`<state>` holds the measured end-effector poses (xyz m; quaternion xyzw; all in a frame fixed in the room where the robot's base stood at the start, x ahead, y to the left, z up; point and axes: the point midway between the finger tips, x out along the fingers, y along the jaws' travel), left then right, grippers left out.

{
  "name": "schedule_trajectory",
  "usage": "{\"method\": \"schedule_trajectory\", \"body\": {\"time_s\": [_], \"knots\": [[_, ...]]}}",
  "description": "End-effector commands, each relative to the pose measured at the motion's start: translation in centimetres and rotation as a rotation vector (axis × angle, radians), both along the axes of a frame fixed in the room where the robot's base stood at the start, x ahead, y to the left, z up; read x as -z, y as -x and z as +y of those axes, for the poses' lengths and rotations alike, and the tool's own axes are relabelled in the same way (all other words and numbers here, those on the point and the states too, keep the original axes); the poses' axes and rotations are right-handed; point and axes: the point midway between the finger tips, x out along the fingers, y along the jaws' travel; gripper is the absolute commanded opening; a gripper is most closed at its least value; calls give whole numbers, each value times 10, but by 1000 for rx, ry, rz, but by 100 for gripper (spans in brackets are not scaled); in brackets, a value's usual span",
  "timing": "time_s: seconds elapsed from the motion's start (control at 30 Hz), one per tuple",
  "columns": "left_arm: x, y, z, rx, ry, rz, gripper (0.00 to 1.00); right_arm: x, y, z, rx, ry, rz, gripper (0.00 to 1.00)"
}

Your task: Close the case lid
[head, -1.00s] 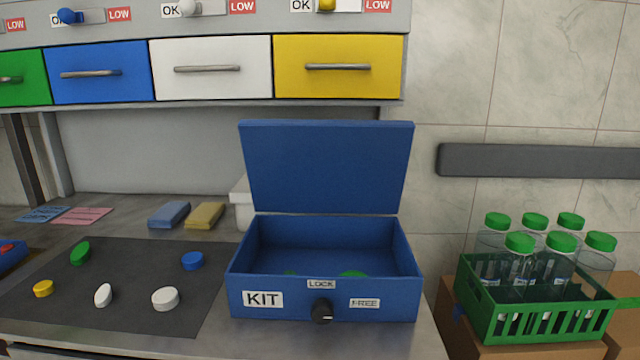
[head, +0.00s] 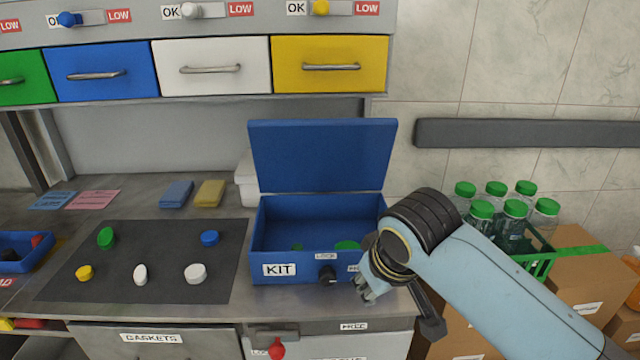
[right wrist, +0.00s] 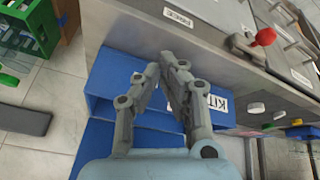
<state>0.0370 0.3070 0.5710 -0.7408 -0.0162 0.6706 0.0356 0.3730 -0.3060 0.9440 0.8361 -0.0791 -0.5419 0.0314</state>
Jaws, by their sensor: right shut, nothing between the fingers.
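The blue case (head: 300,268) labelled KIT stands on the counter, with its lid (head: 322,156) raised upright at the back. Green pieces lie inside. A black knob (head: 327,275) is on its front between the LOCK and FREE labels. The FREE label is partly hidden by my right gripper (head: 366,295), which is shut and empty at the case's front right corner. In the right wrist view, my right gripper (right wrist: 172,62) is in front of the blue case (right wrist: 112,82). My left gripper is not in view.
A dark mat (head: 150,240) with several caps lies left of the case. A green crate (head: 545,258) of bottles stands on the right, partly behind my right arm. Coloured drawers (head: 330,75) are above. A red-handled lever (head: 277,347) is below the counter edge.

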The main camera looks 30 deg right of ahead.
Motion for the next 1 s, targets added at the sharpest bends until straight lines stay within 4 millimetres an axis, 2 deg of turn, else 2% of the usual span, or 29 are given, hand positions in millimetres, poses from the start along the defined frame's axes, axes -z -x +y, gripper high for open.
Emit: {"method": "schedule_trajectory", "body": {"time_s": [0.03, 0.17, 0.27, 0.4, 0.5, 0.6, 0.7, 0.77, 1.0], "knots": [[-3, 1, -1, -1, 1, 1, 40, -18, -22, -5, 25, 6, -30, 0], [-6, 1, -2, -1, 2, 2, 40, -61, -74, -18, 98, 17, -105, 0], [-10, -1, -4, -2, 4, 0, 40, -109, -117, -30, 167, 20, -178, 0], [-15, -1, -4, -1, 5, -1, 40, -190, -174, -50, 283, 13, -289, 0], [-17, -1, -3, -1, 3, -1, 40, -233, -201, -61, 350, 5, -347, 0], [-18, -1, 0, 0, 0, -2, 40, -261, -216, -68, 393, -3, -383, 0], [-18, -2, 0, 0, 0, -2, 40, -274, -224, -72, 416, -7, -401, 0], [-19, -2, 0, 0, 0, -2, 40, -276, -227, -74, 420, -8, -405, 0], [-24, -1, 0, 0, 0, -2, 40, -251, -249, -87, 420, -8, -403, 0]]}}
